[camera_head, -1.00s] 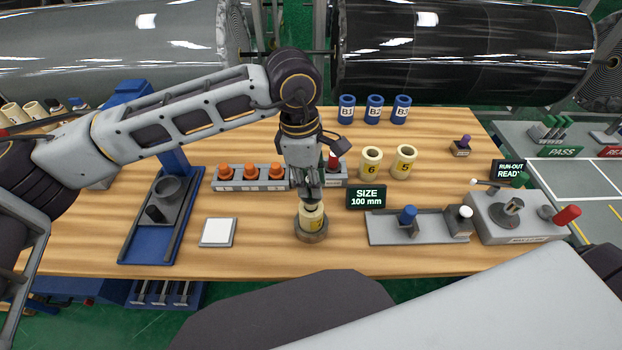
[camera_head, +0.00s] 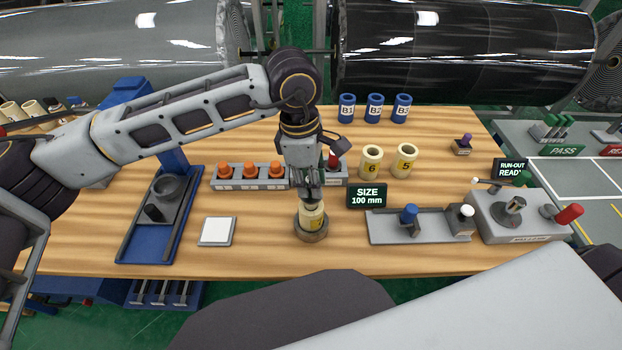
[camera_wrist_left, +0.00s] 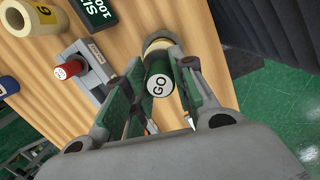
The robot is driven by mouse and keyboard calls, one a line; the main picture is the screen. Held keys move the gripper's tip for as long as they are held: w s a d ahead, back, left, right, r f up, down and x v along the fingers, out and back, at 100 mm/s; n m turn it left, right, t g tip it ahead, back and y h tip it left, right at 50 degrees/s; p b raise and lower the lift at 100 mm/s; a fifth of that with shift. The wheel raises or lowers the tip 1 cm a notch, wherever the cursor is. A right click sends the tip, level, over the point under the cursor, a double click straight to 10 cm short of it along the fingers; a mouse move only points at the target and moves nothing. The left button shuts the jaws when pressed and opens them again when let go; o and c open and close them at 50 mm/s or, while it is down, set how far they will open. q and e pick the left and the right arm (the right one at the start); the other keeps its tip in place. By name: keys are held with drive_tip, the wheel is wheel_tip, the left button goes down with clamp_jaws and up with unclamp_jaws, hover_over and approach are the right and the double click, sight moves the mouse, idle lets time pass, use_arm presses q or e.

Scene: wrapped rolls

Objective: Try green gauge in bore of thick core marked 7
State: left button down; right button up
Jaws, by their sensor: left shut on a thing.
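My left gripper (camera_head: 311,190) points down and is shut on the green gauge (camera_wrist_left: 160,85), whose white end reads GO in the left wrist view. Directly below is a thick cream core (camera_head: 312,217) with a yellow label, upright in a round grey-brown holder (camera_head: 311,236). Its number is not readable from here. The core's pale rim (camera_wrist_left: 158,45) shows just beyond the gauge in the left wrist view, and the gauge is lined up with it. The fingers hide how far the gauge is in the bore. My right gripper is not in view.
Cores marked 6 (camera_head: 371,162) and 5 (camera_head: 404,161) stand behind the size display (camera_head: 367,196). A rack with orange knobs (camera_head: 250,170) and a red-topped gauge (camera_head: 333,161) stands behind the gripper. A white pad (camera_head: 218,231) lies left; a grey measuring slide (camera_head: 420,227) lies right.

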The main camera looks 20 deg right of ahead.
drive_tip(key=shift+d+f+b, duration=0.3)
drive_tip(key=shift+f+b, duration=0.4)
drive_tip(key=shift+b, duration=0.05)
idle(1.5)
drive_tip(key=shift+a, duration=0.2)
idle(0.4)
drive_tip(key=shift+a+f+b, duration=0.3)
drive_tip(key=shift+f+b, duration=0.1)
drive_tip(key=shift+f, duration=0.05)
idle(0.5)
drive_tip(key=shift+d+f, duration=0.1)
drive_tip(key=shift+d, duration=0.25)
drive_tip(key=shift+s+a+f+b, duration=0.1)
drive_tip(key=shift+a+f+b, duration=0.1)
drive_tip(key=shift+b, duration=0.1)
idle(0.6)
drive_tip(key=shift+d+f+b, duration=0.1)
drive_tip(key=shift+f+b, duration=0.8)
idle(2.1)
